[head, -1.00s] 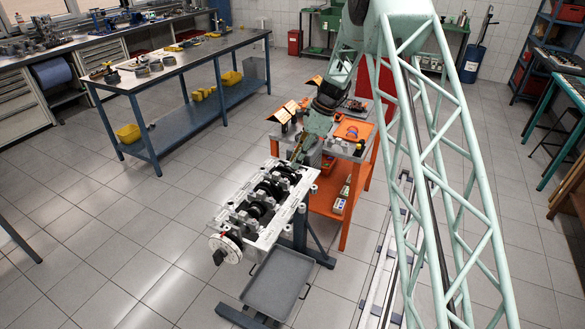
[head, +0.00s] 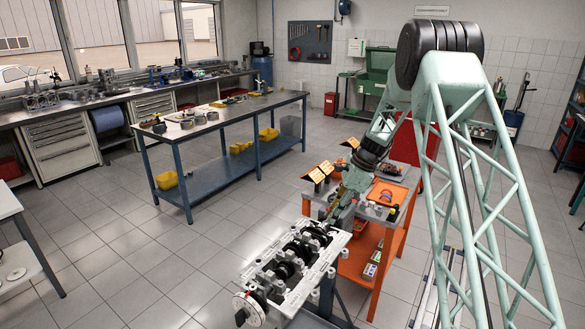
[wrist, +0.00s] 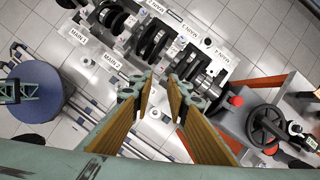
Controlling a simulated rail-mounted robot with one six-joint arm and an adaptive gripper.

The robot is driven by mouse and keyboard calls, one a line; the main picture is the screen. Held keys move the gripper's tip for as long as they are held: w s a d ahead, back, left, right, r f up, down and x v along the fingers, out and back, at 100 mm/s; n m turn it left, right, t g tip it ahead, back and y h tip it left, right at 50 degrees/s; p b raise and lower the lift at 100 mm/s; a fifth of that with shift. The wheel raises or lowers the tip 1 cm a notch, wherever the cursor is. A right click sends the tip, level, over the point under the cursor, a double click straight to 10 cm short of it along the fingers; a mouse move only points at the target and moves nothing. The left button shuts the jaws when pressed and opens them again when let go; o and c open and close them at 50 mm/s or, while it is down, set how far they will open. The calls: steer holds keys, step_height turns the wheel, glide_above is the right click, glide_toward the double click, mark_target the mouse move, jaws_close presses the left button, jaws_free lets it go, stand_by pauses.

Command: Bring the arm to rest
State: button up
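My gripper (head: 330,216) hangs at the far end of the engine block (head: 262,277), beside the orange cart, in the head view. The fingertips overlap the edge of the block (wrist: 122,62) in that view; I cannot tell the exact gap. The pale block bears a dark crankshaft (wrist: 152,42) and labels such as MAIN 1 and MAIN 2. My arm is bent, reaching down from its tall lattice link.
The orange cart (head: 357,262) with parts on top stands just behind the block. A black handwheel (wrist: 267,126) shows near the fingers in the wrist view. A blue-legged workbench (head: 230,121) stands farther left. Floor between bench and block is clear.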

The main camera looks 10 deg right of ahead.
steer(key=s+a+r+n+h+b, duration=0.1)
steer(key=s+a+r+n+b, duration=0.15)
steer(key=s+r, duration=0.65)
steer(key=s+a+r+n+t+b, duration=0.1)
steer(key=s+r+n, duration=0.3)
steer(key=s+r, duration=0.5)
steer(key=s+a+r+n+h+b, duration=0.1)
steer(key=s+a+r+n, duration=0.15)
steer(key=s+r, duration=0.65)
steer(key=s+r+n+t+h+b, duration=0.1)
steer(key=s+n, duration=0.2)
steer(key=s, duration=0.7)
steer(key=s+r+n+b, duration=0.2)
steer(key=s+n, duration=0.1)
steer(key=s, duration=0.6)
steer(key=s+f+n+b, duration=0.1)
steer(key=s+f+n, duration=0.1)
steer(key=s, duration=0.7)
steer(key=s+d+f+n+t+h+b, duration=0.1)
steer(key=s+f+n, duration=0.2)
steer(key=s, duration=0.7)
steer(key=shift+d, duration=0.3)
